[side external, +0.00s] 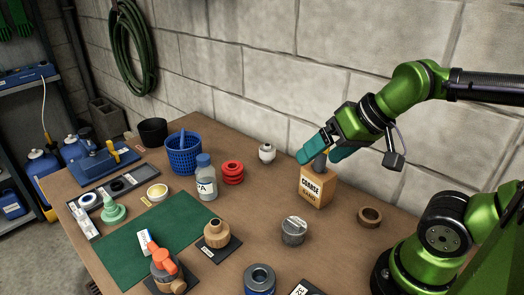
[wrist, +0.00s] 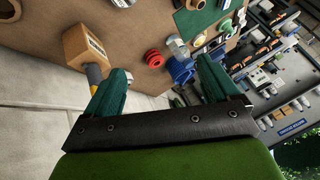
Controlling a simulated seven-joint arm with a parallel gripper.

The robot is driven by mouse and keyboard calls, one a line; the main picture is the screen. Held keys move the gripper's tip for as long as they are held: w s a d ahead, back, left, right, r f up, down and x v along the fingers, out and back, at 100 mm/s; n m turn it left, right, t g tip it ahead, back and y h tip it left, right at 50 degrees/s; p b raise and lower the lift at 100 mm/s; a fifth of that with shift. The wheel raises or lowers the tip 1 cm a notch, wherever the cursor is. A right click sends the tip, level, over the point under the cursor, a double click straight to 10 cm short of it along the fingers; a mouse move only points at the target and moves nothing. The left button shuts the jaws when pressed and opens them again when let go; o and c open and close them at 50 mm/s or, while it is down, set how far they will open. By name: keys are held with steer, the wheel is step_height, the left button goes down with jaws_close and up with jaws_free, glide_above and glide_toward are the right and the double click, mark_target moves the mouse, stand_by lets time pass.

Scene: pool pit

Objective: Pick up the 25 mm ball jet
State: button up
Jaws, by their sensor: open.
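No readable label marks the 25 mm ball jet, so I cannot tell for certain which part it is. A round white part in a shallow ring (side external: 157,193), with a small yellow tag beside it, sits behind the green mat in the side view. Another small white rounded part with a dark top (side external: 267,152) stands near the wall, right of the red rings. My gripper (side external: 320,158), with teal fingers, is open and empty, above the table's back edge near the COARSE box. In the wrist view its fingers (wrist: 162,66) are spread apart.
The wooden COARSE box (side external: 316,187) is close to my fingers. Red rings (side external: 232,172), a capped bottle (side external: 206,178) and a blue basket (side external: 184,155) stand left of it. A grey knob (side external: 293,231) and brown ring (side external: 369,216) are nearer. The wall rises close behind.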

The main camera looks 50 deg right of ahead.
steer(key=w+d+f+m+g, duration=0.1)
steer(key=w+d+g, duration=0.15)
steer(key=w, duration=0.45)
steer(key=w+d+f+m+g, duration=0.1)
steer(key=w+d, duration=0.3)
steer(key=w, duration=0.3)
steer(key=m+g+h, duration=0.2)
steer(key=h, duration=0.1)
glide_above(267, 148)
steer(key=s, duration=0.1)
step_height(267, 148, down, 4)
steer(key=shift+g, duration=0.25)
steer(key=f, duration=1)
steer(key=shift+w+f, duration=0.35)
steer(key=shift+f, duration=0.05)
steer(key=shift+w+d+f, duration=0.1)
steer(key=shift+f, duration=1.45)
steer(key=shift+w+d+f, duration=0.1)
steer(key=shift+f, duration=1.45)
